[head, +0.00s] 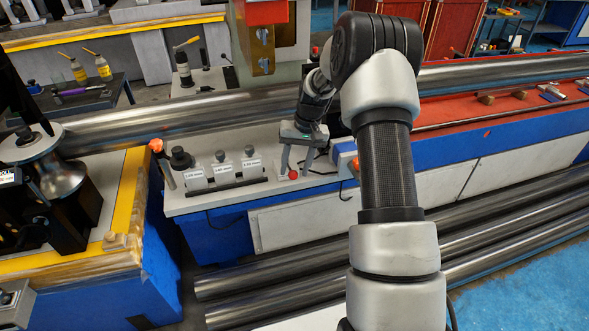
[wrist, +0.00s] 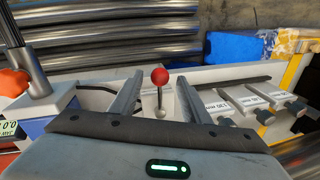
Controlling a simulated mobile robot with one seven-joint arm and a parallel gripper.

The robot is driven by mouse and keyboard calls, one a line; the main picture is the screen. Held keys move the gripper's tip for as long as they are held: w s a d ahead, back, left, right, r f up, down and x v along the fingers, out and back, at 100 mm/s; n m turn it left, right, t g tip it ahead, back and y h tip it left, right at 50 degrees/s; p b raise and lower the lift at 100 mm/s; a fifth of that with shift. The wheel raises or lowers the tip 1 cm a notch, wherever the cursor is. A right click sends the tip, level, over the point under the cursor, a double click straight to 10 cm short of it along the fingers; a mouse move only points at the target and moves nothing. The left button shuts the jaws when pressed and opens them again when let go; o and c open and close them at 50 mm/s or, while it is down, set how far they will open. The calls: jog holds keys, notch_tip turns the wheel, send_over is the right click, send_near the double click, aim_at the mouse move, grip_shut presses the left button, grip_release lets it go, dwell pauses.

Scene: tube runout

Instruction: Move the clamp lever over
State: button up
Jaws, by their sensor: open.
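A small lever with a red ball knob (head: 293,174) stands on the pale machine bed. It also shows in the wrist view (wrist: 160,76), with a thin metal stem under the ball. My gripper (head: 297,172) points down over the bed with its fingers apart and nothing held. In the wrist view the two fingers (wrist: 160,88) lie to the left and right of the lever, with a gap on each side. I cannot tell whether the fingertips reach down to the ball's height.
Several labelled blocks with dark knobs (head: 222,170) stand left of my gripper. An orange-topped handle (head: 157,146) rises at the bed's left end. A long steel tube (head: 215,115) runs behind. More steel tubes (head: 270,285) lie below in front.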

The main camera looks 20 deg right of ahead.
jog(key=d+r+p, duration=0.1)
jog(key=d+r, duration=0.2)
jog(key=r, duration=1.3)
jog(key=shift+s, duration=0.3)
